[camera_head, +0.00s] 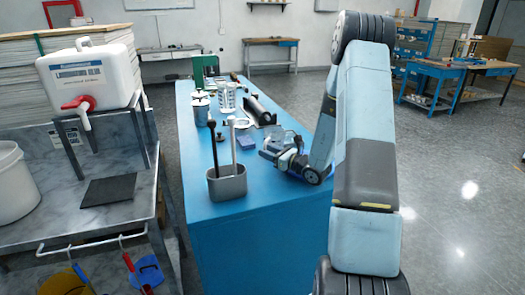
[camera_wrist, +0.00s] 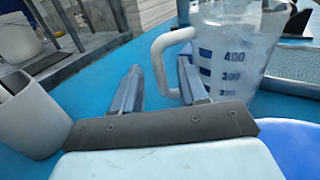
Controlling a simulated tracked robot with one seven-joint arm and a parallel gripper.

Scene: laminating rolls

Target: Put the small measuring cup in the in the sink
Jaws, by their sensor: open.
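A clear measuring cup (camera_wrist: 232,50) with blue marks and a pale handle (camera_wrist: 160,62) stands on the blue table in the wrist view. In the head view a clear vessel, apparently this cup, shows partly behind my gripper (camera_head: 281,152). In the wrist view my gripper (camera_wrist: 159,68) is open and empty. Its fingers point towards the handle, which shows between and beyond the fingertips. I cannot tell whether they touch it. Whether this cup is the smaller of several is unclear. I cannot make out a sink basin in either view.
A grey holder (camera_head: 227,184) with two upright tools stands at the near side of the blue table (camera_head: 215,235). Metal canisters (camera_head: 200,108) and a black roll (camera_head: 262,108) lie farther back. A metal bench (camera_head: 60,225) with a white jug (camera_head: 90,75) stands left.

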